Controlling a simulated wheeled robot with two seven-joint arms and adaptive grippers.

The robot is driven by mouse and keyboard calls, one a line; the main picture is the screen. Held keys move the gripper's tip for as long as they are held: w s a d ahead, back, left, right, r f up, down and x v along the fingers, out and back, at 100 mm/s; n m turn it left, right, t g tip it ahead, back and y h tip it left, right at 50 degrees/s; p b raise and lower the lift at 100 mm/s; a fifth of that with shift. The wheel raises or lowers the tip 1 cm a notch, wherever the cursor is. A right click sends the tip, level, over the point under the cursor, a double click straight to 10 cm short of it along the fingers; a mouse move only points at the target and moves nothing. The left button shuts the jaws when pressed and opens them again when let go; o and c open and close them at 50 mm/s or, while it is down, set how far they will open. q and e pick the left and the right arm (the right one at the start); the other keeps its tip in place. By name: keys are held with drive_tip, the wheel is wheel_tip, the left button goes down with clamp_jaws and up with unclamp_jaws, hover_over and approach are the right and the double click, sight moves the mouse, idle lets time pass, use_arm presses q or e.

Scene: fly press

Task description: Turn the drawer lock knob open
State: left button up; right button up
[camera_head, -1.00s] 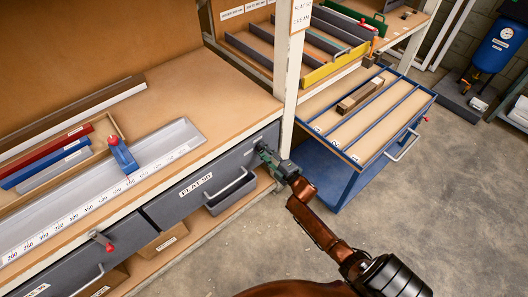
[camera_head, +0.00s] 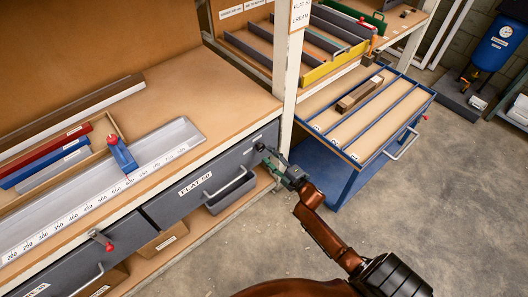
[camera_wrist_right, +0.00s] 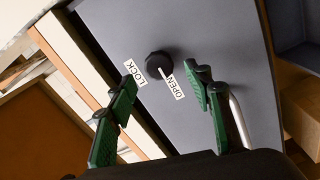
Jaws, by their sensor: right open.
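The round black lock knob (camera_wrist_right: 158,64) is on the grey drawer front (camera_wrist_right: 205,30), between a LOCK label (camera_wrist_right: 133,70) and an OPEN label (camera_wrist_right: 171,86). A short white mark at the knob's edge points toward OPEN. In the head view the knob (camera_head: 260,147) shows small at the drawer's right end, and the drawer (camera_head: 170,208) bears a FLAT 50 label. My right gripper (camera_wrist_right: 166,84) is open, its green fingers apart and short of the knob, with nothing between them. In the head view, it (camera_head: 269,157) is just off the drawer front. My left gripper is not in view.
The drawer's handle (camera_head: 232,190) is left of the gripper. A white post (camera_head: 289,80) rises just behind it. A blue trolley (camera_head: 350,155) stands to the right. The bench top holds a blue clamp block (camera_head: 122,153) on a scale. The floor in front is clear.

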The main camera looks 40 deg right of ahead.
drive_tip(key=s, duration=0.7)
drive_tip(key=shift+s+d, duration=0.25)
drive_tip(key=shift+s, duration=0.05)
